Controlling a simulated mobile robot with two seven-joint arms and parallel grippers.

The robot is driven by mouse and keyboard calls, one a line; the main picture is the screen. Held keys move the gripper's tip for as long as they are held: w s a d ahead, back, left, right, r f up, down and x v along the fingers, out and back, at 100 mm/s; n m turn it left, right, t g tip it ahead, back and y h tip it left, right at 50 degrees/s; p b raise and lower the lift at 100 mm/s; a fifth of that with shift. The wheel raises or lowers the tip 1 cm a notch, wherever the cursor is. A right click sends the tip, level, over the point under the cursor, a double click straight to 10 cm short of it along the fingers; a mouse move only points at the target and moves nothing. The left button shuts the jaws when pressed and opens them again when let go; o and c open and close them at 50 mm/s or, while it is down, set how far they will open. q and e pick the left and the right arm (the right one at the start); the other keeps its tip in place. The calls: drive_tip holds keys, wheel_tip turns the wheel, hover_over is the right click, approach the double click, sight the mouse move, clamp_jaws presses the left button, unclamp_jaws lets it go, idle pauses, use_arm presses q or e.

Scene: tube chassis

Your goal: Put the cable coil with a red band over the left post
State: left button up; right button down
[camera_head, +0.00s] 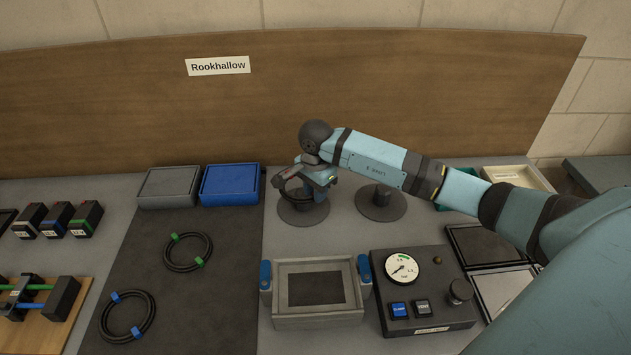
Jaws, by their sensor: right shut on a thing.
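My right gripper (300,184) is over the left post's round base (303,213), pointing down. It is shut on a dark cable coil (283,190), which shows only in part beside the fingers. A small reddish patch shows near the gripper, but I cannot tell clearly if it is the band. The gripper hides the left post itself, so I cannot tell whether the coil is around it or above it. The right post (382,197) stands bare on its round base, partly behind my forearm. My left gripper is not in view.
A coil with green bands (188,265) and a coil with blue bands (127,331) lie on the dark mat (224,318). Grey (168,187) and blue (230,184) boxes stand behind. A blue-handled tray (318,324) and a gauge panel (426,325) are in front of the posts.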

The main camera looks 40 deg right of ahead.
sight(316, 215)
drive_tip(key=shift+f+b, duration=0.45)
drive_tip(key=shift+f, duration=0.35)
drive_tip(key=shift+f+b, duration=1.1)
drive_tip(key=shift+f, duration=1.05)
drive_tip(key=shift+b, duration=0.35)
drive_tip(key=shift+f+b, duration=0.5)
drive_tip(key=shift+f, duration=0.1)
drive_tip(key=c, duration=1.3)
unclamp_jaws()
drive_tip(key=shift+o, duration=0.3)
drive_tip(key=shift+r, duration=0.15)
